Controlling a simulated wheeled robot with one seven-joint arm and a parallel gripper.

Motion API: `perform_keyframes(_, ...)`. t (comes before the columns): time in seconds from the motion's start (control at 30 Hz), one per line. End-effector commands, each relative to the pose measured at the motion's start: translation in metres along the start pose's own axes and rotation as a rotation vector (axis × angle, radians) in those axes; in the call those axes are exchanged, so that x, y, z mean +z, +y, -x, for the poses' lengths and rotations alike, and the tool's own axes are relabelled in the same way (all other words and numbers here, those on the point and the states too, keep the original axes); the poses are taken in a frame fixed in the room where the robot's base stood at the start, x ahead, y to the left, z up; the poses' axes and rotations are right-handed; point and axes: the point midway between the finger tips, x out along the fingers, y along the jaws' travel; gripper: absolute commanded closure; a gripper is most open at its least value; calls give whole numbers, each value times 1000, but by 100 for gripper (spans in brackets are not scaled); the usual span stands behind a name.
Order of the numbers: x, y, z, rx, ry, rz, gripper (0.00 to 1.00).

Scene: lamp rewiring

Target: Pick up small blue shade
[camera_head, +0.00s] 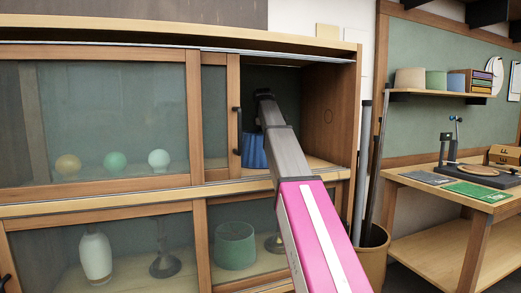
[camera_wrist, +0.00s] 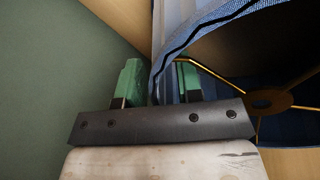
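The small blue shade (camera_head: 254,152) stands in the open right part of the upper cabinet, partly hidden by my arm. In the wrist view, the shade (camera_wrist: 215,30) shows its pleated blue wall, dark rim trim and brass inner spokes. My gripper (camera_wrist: 159,78) has green fingertips spread apart with the shade's wall edge between them. The left finger is outside the wall, with a narrow gap; the right finger is on the inner side, near a brass spoke. Contact there is unclear. In the head view my arm reaches into the cabinet and the fingertips are hidden.
The cabinet's wooden right side wall (camera_head: 329,112) stands close to my arm. A sliding glass door (camera_head: 215,115) is left of the opening. Below are a green shade (camera_head: 235,246) and a white vase (camera_head: 95,257). A bin (camera_head: 371,249) with long rods stands at right.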

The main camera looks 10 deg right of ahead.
Motion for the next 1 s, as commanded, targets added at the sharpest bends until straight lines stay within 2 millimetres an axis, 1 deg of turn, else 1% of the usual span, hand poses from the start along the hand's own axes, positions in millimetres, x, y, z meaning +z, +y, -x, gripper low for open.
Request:
perform_keyframes(0.13,0,0,0,0,0,0,67)
perform_keyframes(0.17,0,0,0,0,0,0,77)
perform_keyframes(0.2,0,0,0,0,0,0,90)
perform_keyframes(0.23,0,0,0,0,0,0,100)
perform_keyframes(0.57,0,0,1,0,0,0,100)
perform_keyframes(0.73,1,0,5,0,0,0,100)
perform_keyframes(0.87,2,2,15,-1,0,0,100)
perform_keyframes(1.0,2,8,36,1,1,0,100)
